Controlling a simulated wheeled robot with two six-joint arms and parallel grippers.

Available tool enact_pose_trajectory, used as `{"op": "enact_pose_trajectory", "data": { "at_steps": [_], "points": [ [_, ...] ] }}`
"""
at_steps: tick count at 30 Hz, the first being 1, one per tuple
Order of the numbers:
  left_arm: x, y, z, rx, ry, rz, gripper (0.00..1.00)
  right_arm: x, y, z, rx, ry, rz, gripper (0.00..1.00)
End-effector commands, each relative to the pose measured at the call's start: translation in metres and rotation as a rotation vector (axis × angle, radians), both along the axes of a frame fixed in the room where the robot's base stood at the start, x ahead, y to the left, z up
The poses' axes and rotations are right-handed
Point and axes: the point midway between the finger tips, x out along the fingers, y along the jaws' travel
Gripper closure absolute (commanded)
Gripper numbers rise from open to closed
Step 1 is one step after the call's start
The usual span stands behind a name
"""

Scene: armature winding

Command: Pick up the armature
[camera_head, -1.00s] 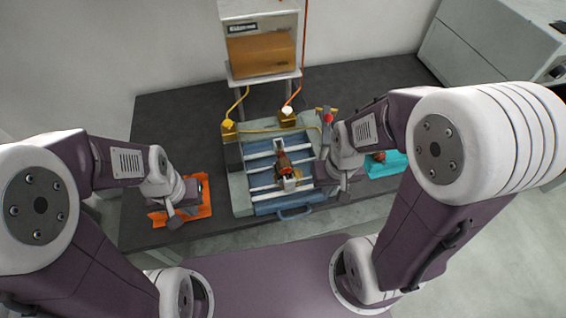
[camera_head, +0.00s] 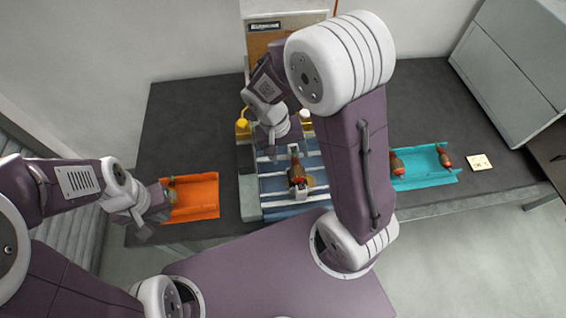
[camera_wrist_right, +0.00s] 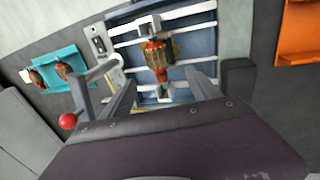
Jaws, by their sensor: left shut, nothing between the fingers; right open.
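An armature (camera_head: 296,172) with a copper-red and dark winding lies in the blue fixture (camera_head: 270,185) with white rails; it also shows in the right wrist view (camera_wrist_right: 158,58). My right gripper (camera_head: 284,150) is open and empty over the fixture, close to the armature. In the right wrist view its two fingers (camera_wrist_right: 163,92) are spread, with the armature beyond them. My left gripper (camera_head: 143,228) is shut and empty, at the front left edge of the orange tray (camera_head: 203,197).
A cyan tray (camera_head: 425,178) at the right holds two armatures (camera_head: 397,163). A crank with a red knob (camera_wrist_right: 68,121) stands beside the fixture in the right wrist view. A machine (camera_head: 275,42) stands behind it. The dark table (camera_head: 195,120) is clear at the back left.

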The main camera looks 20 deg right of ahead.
Motion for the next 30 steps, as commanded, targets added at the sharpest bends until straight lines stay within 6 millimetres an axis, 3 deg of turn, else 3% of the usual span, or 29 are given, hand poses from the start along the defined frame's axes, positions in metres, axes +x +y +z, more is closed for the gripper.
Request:
{"op": "enact_pose_trajectory", "data": {
  "at_steps": [4, 10, 17, 24, 30],
  "points": [
    [0.000, 0.000, 0.001, 0.000, 0.000, 0.000, 1.00, -0.002, 0.001, -0.003, 0.000, 0.006, 0.008, 0.29],
    [0.000, 0.000, 0.002, 0.000, 0.000, 0.000, 1.00, -0.005, -0.006, -0.032, -0.001, 0.010, 0.008, 0.29],
    [0.000, 0.000, 0.003, 0.000, 0.000, 0.000, 1.00, -0.005, -0.008, -0.044, 0.000, 0.007, 0.008, 0.29],
    [0.000, 0.000, 0.001, 0.000, 0.000, 0.000, 1.00, -0.009, -0.018, -0.085, 0.001, 0.007, 0.008, 0.29],
    [0.000, 0.000, 0.002, 0.000, 0.000, 0.000, 1.00, -0.009, -0.018, -0.089, 0.002, 0.003, 0.007, 0.29]
  ]
}}
